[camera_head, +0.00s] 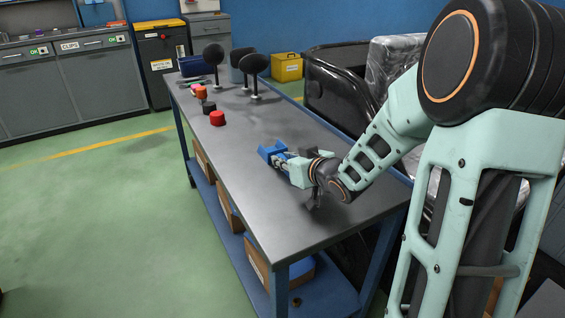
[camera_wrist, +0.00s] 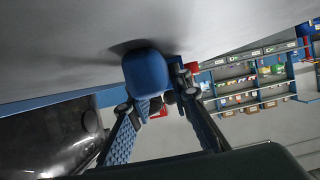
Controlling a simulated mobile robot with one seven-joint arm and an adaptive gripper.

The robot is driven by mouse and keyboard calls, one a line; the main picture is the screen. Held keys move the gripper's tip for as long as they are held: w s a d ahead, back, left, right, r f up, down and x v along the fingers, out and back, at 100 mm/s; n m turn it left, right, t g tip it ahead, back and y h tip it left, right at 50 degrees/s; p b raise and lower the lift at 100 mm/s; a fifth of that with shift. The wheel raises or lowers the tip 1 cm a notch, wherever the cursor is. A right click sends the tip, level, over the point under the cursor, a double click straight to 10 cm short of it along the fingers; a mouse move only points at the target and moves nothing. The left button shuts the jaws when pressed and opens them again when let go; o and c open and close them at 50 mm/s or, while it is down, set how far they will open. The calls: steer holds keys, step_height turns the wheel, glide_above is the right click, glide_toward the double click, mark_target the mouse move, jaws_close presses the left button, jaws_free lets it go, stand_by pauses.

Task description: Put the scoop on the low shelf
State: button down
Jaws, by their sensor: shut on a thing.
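The blue scoop (camera_head: 268,151) is at the end of my gripper (camera_head: 280,160), just above or touching the grey tabletop; I cannot tell which. In the wrist view the scoop (camera_wrist: 147,72) shows as a rounded blue shape between the two fingers of my gripper (camera_wrist: 158,98), with its shadow on the grey surface. My gripper is shut on it; the part it grips is largely hidden. The low shelf (camera_head: 325,293) is the blue board under the workbench, with bare room at its near end.
Cardboard boxes (camera_head: 256,262) stand on the low shelf. The grey workbench (camera_head: 290,215) carries a red knob-like piece (camera_head: 217,118), small coloured items and black round-headed stands (camera_head: 254,70) toward its far end. A black cart-like body (camera_head: 335,95) stands behind it. Green floor is clear at left.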

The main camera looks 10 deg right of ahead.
steer(key=shift+r+p, duration=0.3)
steer(key=shift+r, duration=0.25)
step_height(320, 180, up, 3)
steer(key=shift+f+p, duration=0.1)
steer(key=shift+p, duration=0.65)
steer(key=s+r+p, duration=0.1)
steer(key=r, duration=0.1)
steer(key=s+d+r+p, duration=0.1)
steer(key=s, duration=0.1)
steer(key=s+r+p, duration=0.1)
steer(key=r+p, duration=0.1)
steer(key=shift+s+d+r, duration=0.15)
steer(key=shift+d+r, duration=0.2)
steer(key=p+v, duration=0.3)
steer(key=v, duration=0.5)
steer(key=w+a+f+m+h, duration=0.1)
steer(key=w+a+m+h, duration=0.25)
steer(key=w, duration=0.65)
step_height(320, 180, up, 24)
steer(key=p, duration=2.3)
steer(key=shift+a+t+h+p, duration=0.3)
steer(key=shift+t+h+p, duration=0.05)
steer(key=shift+t+p, duration=0.05)
